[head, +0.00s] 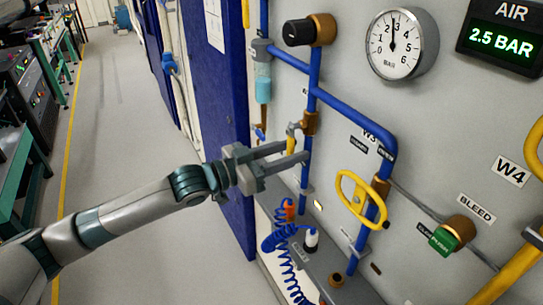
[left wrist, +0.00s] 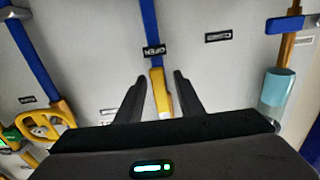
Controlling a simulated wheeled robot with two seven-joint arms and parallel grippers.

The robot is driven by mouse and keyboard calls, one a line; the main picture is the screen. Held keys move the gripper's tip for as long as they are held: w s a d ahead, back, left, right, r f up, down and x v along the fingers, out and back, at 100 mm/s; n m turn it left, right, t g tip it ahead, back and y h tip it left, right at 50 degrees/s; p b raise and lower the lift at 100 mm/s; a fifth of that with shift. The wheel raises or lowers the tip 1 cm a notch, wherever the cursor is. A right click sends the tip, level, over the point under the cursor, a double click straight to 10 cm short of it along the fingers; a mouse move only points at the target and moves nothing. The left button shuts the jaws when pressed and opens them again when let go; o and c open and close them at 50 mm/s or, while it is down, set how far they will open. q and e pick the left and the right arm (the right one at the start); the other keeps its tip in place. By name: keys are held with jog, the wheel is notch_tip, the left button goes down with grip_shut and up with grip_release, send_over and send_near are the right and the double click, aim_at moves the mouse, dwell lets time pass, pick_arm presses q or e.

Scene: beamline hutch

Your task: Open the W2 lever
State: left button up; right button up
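A small yellow lever (head: 292,132) sits by a brass valve body (head: 309,123) on a vertical blue pipe; I take it for the W2 lever, though no W2 label is readable. In the left wrist view the yellow lever (left wrist: 160,95) stands between my fingers, under a black OPEN tag (left wrist: 153,51). My left gripper (head: 293,154) is open, its two fingers pointing at the wall on either side of the lever. A gap shows on both sides of the lever in the wrist view. My right gripper is not in view.
A yellow handwheel (head: 357,200) near the W3 label, a round gauge (head: 402,43) and a green bleed knob (head: 444,241) are to the right. A coiled blue hose (head: 287,243) hangs below. A blue panel (head: 215,85) stands left; the grey floor (head: 120,130) is open.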

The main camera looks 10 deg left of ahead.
pick_arm(q)
jog(key=b+v, duration=0.5)
jog(key=v, duration=1.2)
jog(key=shift+a, duration=0.15)
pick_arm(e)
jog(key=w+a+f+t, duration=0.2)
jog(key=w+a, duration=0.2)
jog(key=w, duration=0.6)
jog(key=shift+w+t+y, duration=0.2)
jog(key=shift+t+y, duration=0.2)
